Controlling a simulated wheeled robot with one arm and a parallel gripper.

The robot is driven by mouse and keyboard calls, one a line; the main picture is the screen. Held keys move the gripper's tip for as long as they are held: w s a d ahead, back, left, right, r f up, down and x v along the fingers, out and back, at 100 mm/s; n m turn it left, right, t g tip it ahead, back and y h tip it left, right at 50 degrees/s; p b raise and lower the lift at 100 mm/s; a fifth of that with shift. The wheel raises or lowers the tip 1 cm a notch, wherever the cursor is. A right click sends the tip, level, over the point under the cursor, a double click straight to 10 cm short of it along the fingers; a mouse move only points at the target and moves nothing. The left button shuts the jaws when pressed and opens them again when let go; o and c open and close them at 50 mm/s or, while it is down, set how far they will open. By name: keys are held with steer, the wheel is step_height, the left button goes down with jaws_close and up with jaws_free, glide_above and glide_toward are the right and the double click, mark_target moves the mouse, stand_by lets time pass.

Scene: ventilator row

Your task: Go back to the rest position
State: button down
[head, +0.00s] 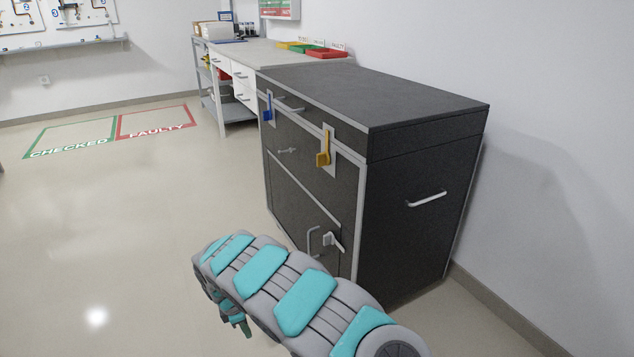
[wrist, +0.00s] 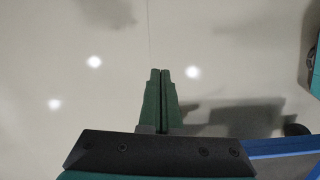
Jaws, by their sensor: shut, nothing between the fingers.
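My gripper (wrist: 160,75) shows in the wrist view with its two green fingers together and nothing between them. It points down at bare, pale floor. In the head view my arm stretches across the lower middle, and my gripper (head: 245,328) hangs below its far end, in front of the dark cabinet and clear of it. The fingertips are small in that view.
The dark grey cabinet (head: 420,215) stands close on the right, with a blue latch (head: 267,108), a yellow latch (head: 323,150) and handles. A workbench (head: 262,55) with trays is behind it. Floor zones marked CHECKED (head: 70,137) and FAULTY (head: 157,122) lie left. Open floor is left.

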steer(key=w+d+r+m+h, duration=0.15)
steer(key=d+r+m, duration=0.45)
steer(key=d+r, duration=0.8)
steer(key=s+d+r+m+p, duration=0.1)
steer(key=s+d+r+m, duration=0.2)
steer(key=d+r, duration=0.35)
steer(key=s+d+r+m, duration=0.3)
steer(key=d+r, duration=0.2)
steer(key=d, duration=0.3)
steer(key=s+d+r+m+g+y+p, duration=0.1)
steer(key=s+d+r+m, duration=0.2)
steer(key=s, duration=0.3)
steer(key=s+d+r+m+g, duration=0.1)
steer(key=s+d+r+m, duration=0.1)
steer(key=s+d+r, duration=0.35)
steer(key=s+a+m+y, duration=0.1)
steer(key=s+m, duration=0.4)
steer(key=s, duration=1.6)
steer(key=shift+s+a+g+y+p, duration=0.2)
steer(key=shift+s+g+y+p, duration=0.1)
steer(key=shift+y+p, duration=0.2)
steer(key=shift+r, duration=0.1)
